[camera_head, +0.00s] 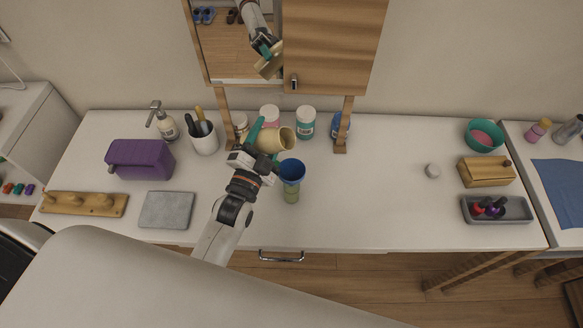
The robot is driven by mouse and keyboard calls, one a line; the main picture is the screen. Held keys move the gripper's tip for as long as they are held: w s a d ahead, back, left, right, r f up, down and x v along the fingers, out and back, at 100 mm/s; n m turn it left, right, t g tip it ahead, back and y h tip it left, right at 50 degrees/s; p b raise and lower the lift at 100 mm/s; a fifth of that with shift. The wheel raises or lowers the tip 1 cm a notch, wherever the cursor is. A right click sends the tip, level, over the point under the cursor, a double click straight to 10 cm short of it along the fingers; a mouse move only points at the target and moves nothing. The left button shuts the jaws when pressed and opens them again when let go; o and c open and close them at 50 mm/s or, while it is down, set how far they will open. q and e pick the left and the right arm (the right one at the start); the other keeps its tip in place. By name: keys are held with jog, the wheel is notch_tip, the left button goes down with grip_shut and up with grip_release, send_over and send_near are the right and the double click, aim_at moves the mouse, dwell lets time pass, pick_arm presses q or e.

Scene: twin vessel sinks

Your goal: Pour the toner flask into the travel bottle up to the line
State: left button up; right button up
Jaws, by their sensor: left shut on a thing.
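My left gripper (262,140) has teal fingers shut on a cream-coloured flask (283,140). The flask is held tipped on its side above the counter, with its open mouth toward the right. A travel bottle (291,195) stands upright on the counter just right of my left wrist, with yellowish-green contents showing. A blue funnel (292,170) sits in its top. The flask's mouth is above and behind the funnel in the picture. I cannot see any stream, and the fill line is too small to make out. My right gripper is not in view.
Jars (306,122) stand behind the flask, under a wooden mirror cabinet (335,45). A white round lid (433,170) lies right. The counter between bottle and lid is clear.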

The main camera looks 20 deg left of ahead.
pick_arm(q)
jog(key=shift+a+f+m+h+b, duration=0.15)
jog(key=shift+m+h+b, duration=0.25)
jog(key=shift+m+b, duration=0.6)
dwell(1.8)
jog(key=shift+r+m, duration=0.6)
jog(key=shift+m, duration=0.6)
dwell(1.4)
jog(key=shift+f, duration=0.1)
dwell(0.8)
